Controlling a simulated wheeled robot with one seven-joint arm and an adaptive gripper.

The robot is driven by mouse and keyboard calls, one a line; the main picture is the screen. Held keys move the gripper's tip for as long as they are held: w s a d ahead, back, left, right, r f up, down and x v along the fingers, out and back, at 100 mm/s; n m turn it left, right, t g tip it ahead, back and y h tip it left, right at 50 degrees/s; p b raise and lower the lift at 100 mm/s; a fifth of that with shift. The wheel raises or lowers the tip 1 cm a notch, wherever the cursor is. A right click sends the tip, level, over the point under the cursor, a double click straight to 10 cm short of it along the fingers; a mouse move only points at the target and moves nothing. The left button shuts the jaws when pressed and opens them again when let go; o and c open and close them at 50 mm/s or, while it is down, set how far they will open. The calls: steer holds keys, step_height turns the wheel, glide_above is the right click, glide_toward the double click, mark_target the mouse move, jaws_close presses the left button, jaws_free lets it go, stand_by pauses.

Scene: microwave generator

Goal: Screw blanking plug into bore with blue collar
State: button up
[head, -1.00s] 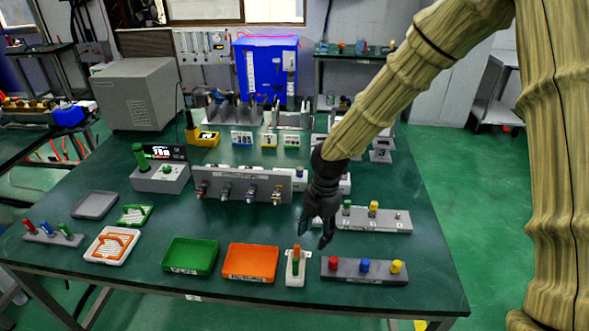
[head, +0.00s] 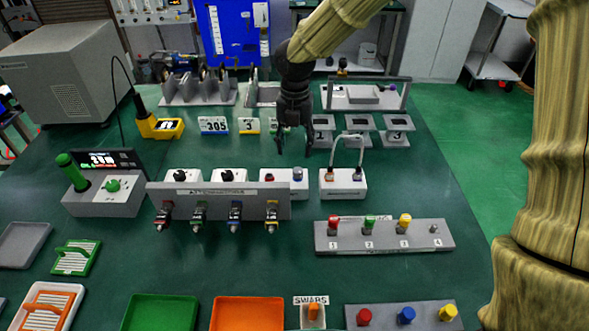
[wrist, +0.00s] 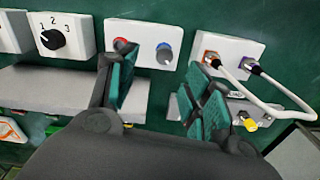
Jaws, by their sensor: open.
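A white box (head: 285,182) behind the grey connector panel carries a red-collared bore (head: 268,178) on the left and a blue-collared bore (head: 297,182) on the right. It also shows at the top of the wrist view (wrist: 143,44). A grey knob-like piece, probably the blanking plug (wrist: 166,55), stands in the blue collar; how deep it sits I cannot tell. My gripper (head: 294,150) is above and behind this box in the head view. Its two green-padded fingers (wrist: 160,95) are wide apart with nothing between them, and both look clear of the plug.
A white box with a looped cable (head: 344,182) stands close on the right. The panel with several coloured connectors (head: 220,200) is in front. A numbered rack with coloured caps (head: 384,236) is front right, and small grey stands (head: 361,128) are behind.

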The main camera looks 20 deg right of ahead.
glide_above(298, 170)
steer(key=f, duration=0.4)
steer(key=shift+w+a+f, duration=0.2)
steer(key=shift+w+a, duration=0.1)
steer(key=shift+a, duration=0.1)
steer(key=shift+s+d+f+p, duration=0.2)
steer(key=shift+f+p, duration=0.1)
steer(key=shift+f, duration=0.35)
steer(key=shift+d+f, duration=0.2)
steer(key=shift+f, duration=1.95)
jaws_close()
